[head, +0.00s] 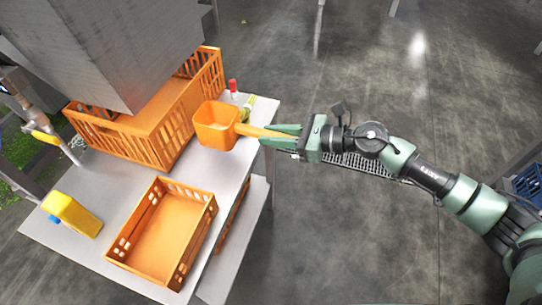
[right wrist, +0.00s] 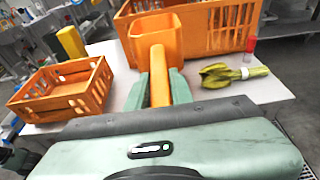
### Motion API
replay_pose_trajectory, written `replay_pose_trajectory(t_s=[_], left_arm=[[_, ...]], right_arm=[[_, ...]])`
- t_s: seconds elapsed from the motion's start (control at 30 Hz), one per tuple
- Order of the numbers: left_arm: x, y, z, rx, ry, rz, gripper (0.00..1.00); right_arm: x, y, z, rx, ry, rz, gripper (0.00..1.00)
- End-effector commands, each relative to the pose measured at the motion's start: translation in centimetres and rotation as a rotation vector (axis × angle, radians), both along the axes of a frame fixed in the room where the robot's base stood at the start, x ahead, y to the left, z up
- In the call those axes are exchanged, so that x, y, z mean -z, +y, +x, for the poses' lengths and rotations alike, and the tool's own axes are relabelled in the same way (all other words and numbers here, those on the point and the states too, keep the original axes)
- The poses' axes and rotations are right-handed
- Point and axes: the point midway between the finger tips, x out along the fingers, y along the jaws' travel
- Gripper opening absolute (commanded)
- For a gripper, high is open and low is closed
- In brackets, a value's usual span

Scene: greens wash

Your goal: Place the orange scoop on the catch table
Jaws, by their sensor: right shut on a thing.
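The orange scoop (head: 216,124) hangs in the air over the right edge of the pale grey table (head: 112,188). My right gripper (head: 272,136) is shut on its handle, with the bowl pointing left, away from the palm. In the right wrist view, the scoop (right wrist: 155,27) extends ahead from between the two green fingers (right wrist: 158,92). It appears above the table (right wrist: 115,90), apart from it, and in front of the large orange crate.
A large orange crate (head: 120,137) stands at the back under a grey metal housing (head: 110,45). A smaller empty orange crate (head: 165,232) and a yellow bottle (head: 72,214) stand nearer. A red-capped container (head: 233,87) and yellow-green gloves or greens (right wrist: 235,75) lie near the right edge.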

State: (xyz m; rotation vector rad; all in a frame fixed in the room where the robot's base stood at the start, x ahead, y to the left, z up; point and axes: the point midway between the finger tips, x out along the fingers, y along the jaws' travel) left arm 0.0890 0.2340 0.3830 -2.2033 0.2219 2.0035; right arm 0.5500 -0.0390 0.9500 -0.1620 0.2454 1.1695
Motion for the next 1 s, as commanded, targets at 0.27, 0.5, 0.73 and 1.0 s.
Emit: replay_pose_trajectory(t_s=[0.27, 0.5, 0.73, 1.0], left_arm=[[0.4, 0.0, -0.3, 0.001, 0.005, 0.000, 0.20], [0.7, 0.0, -0.3, 0.001, 0.005, 0.000, 0.20], [0.7, 0.0, -0.3, 0.001, 0.005, 0.001, 0.20], [1.2, 0.1, -0.3, 0.000, 0.004, 0.001, 0.20]], right_arm=[[4.2, 0.0, 0.0, 0.000, 0.001, 0.001, 0.00], [7.4, 0.1, 0.0, 0.001, 0.002, 0.002, 0.00], [8.6, 0.0, 0.0, 0.000, -0.002, 0.001, 0.00], [8.9, 0.0, 0.0, -0.001, -0.002, 0.000, 0.00]])
